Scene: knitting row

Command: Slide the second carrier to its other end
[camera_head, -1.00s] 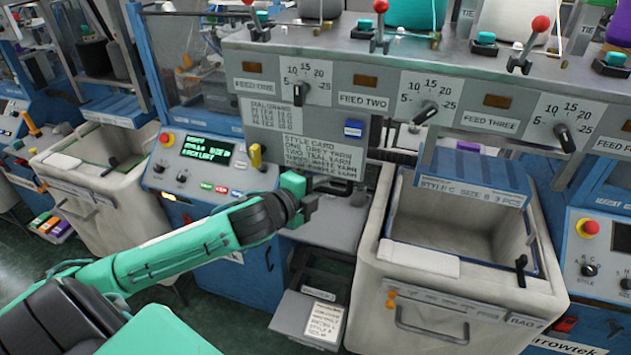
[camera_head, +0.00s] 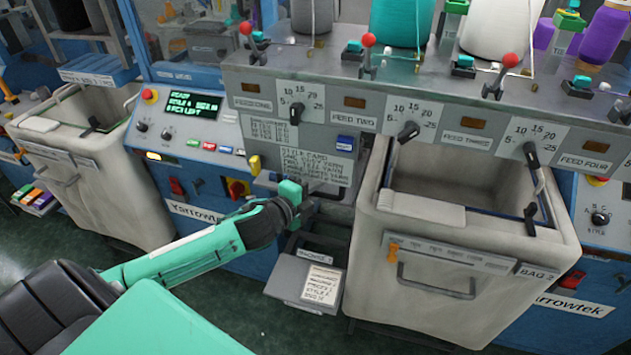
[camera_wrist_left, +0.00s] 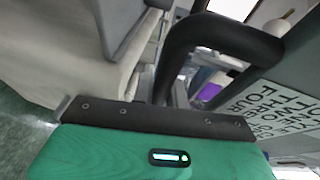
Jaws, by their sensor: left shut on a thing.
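The wrist view shows a thick black bent handle (camera_wrist_left: 205,35) close in front of the wrist, but the fingertips and exact grip are hidden there. I cannot tell which part is the second carrier; its track is mostly covered by my gripper and the panel. My right gripper is not in view.
An open grey bag (camera_head: 430,295) marked BAG 2 stands right of the gripper. A grey box (camera_head: 304,283) with a paper label is below. Another bag (camera_head: 110,190) stands left. Red-knobbed levers (camera_head: 368,42) and yarn cones (camera_head: 402,30) are above.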

